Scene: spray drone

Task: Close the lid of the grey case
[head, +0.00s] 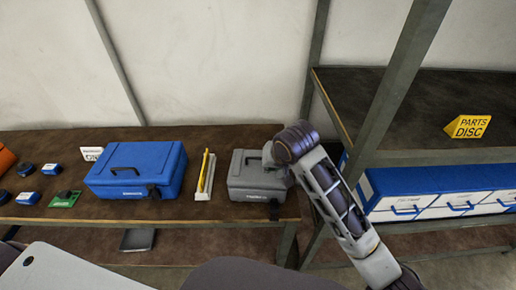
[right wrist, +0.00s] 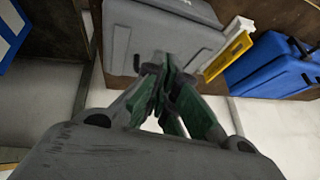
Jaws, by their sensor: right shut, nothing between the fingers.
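The grey case (head: 249,178) stands near the right end of the brown bench, with its lid looking down on its body. A dark latch shows at its front right. My right gripper (head: 273,162) is at the right part of the case top, partly hidden by my own wrist. In the right wrist view, the grey case (right wrist: 165,28) fills the top middle, and the shut, empty fingers of my right gripper (right wrist: 168,64) point at it. I cannot tell whether they touch it. My left gripper is not in view.
A blue case (head: 135,172) and a white tray (head: 205,178) with a yellow stick stand left of the grey case. A shelf rack (head: 385,120) with blue-and-white drawers is at the right. Small parts lie at the bench's left end.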

